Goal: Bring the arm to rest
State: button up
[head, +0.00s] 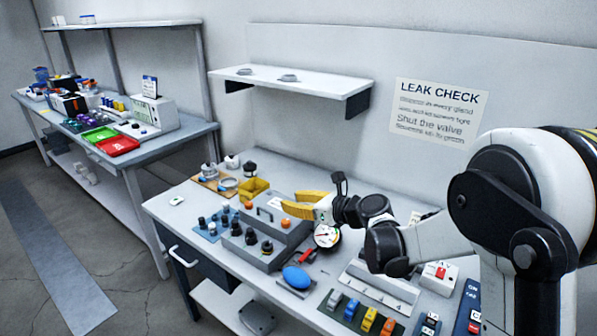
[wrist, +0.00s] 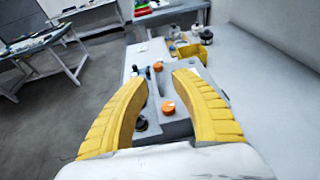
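My arm reaches in from the right in the head view. My gripper (head: 297,203) has yellow fingers and hangs above the grey box (head: 257,252) with orange and black knobs on the near workbench. In the wrist view the two fingers of my gripper (wrist: 158,85) stand wide apart. Nothing is held between them. An orange knob (wrist: 168,107) on the box shows in the gap below, and another orange knob (wrist: 158,67) lies farther ahead. I cannot tell the exact height of the fingers above the box.
A pressure gauge (head: 326,236) stands beneath my wrist. A blue oval object (head: 297,277) and a row of coloured blocks (head: 369,319) lie at the bench front. A yellow bin (head: 253,188) sits behind the box. A wall shelf (head: 291,82) overhangs the back.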

jog(key=s+d+r+m+t+h, duration=0.1)
jog(key=d+r+m+t+h, duration=0.3)
jog(key=d+r+m, duration=0.45)
jog(key=s+d+r+m+t+h, duration=0.15)
jog(key=d+r+m+t, duration=0.4)
jog(key=r+m, duration=0.55)
jog(key=s+d+m+g+h, duration=0.2)
jog(key=s+d+m+h, duration=0.45)
jog(key=d+m, duration=0.3)
jog(key=s+d+f+m+g+h, duration=0.2)
jog(key=s+d+f+m+g, duration=0.15)
jog(key=s+f+m, duration=0.4)
jog(key=s+a+f+m+g+y, duration=0.1)
jog(key=s+a+f+m+g, duration=0.1)
jog(key=s+f+m, duration=0.3)
jog(key=s+a+f+m+g+y, duration=0.1)
jog(key=s+f+m+g, duration=0.3)
jog(key=s, duration=0.8)
jog(key=shift+s+a+f+m+y, duration=0.2)
jog(key=shift+a+f+m+y, duration=0.2)
jog(key=shift+a+f, duration=0.25)
